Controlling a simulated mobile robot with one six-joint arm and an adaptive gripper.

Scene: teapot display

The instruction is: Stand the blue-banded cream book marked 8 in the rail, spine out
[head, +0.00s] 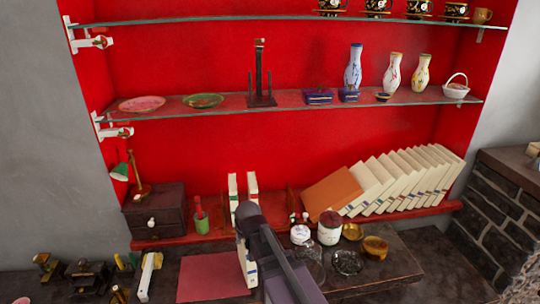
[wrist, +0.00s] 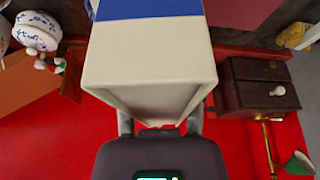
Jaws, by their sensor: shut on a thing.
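My gripper (wrist: 160,124) is shut on a cream book with a blue band (wrist: 150,55), which fills the middle of the wrist view. In the head view the held book (head: 246,264) shows beside my arm, above the dark table, with its long side roughly upright. Its number cannot be read. Two cream books (head: 233,192) stand upright with a gap between them on the red ledge behind. A brown wooden end piece (head: 293,201) stands to their right, and also shows in the wrist view (wrist: 72,84). My arm hides part of the rail area.
A row of leaning cream books (head: 405,180) and an orange book (head: 334,190) fill the ledge at right. Jars (head: 329,230) and bowls (head: 374,247) crowd the table right of my arm. A drawer box (head: 155,212) stands left.

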